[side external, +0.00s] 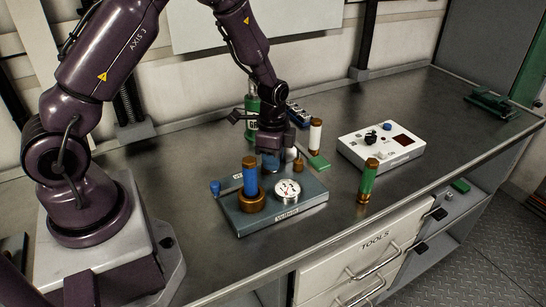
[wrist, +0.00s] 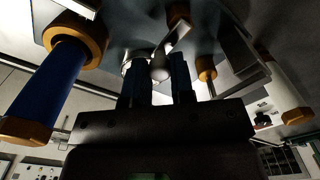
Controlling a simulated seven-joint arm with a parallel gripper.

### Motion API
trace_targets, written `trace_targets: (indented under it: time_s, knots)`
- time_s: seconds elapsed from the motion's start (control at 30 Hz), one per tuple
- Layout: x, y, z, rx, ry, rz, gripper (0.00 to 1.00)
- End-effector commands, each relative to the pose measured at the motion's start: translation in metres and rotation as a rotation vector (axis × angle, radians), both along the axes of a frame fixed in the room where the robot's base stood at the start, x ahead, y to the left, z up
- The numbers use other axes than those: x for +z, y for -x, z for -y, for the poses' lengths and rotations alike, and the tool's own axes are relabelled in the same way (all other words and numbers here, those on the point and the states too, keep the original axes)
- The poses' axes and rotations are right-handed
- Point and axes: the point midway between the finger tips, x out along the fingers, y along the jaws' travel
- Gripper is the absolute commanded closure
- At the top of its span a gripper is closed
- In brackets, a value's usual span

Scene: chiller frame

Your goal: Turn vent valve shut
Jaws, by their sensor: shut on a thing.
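The vent valve's grey handle (wrist: 162,68) shows in the wrist view between the two blue fingers of my gripper (wrist: 160,78). My gripper is shut on it. In the side view my gripper (side external: 270,160) points down at the back of the grey-blue valve plate (side external: 262,217), and the arm's end hides the valve there. The exact turn of the handle is hard to tell. A round white gauge (side external: 288,191) sits on the plate in front of my gripper.
A blue cylinder (side external: 250,178) stands in a brass collar close to my gripper's left. A white cylinder (side external: 315,137) and a green cylinder (side external: 368,183) stand to the right. A white box (side external: 382,150) lies farther right.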

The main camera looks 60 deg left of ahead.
Motion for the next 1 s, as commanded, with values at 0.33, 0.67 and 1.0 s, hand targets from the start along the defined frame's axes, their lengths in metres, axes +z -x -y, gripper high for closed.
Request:
trace_targets:
  time_s: [0.33,0.67,1.0]
  knots:
    - [0.001,-0.004,0.000,0.099,-0.001,0.001,1.00]
    - [0.001,-0.013,-0.002,0.374,0.000,0.001,1.00]
    - [0.001,-0.023,-0.008,0.697,0.001,0.002,1.00]
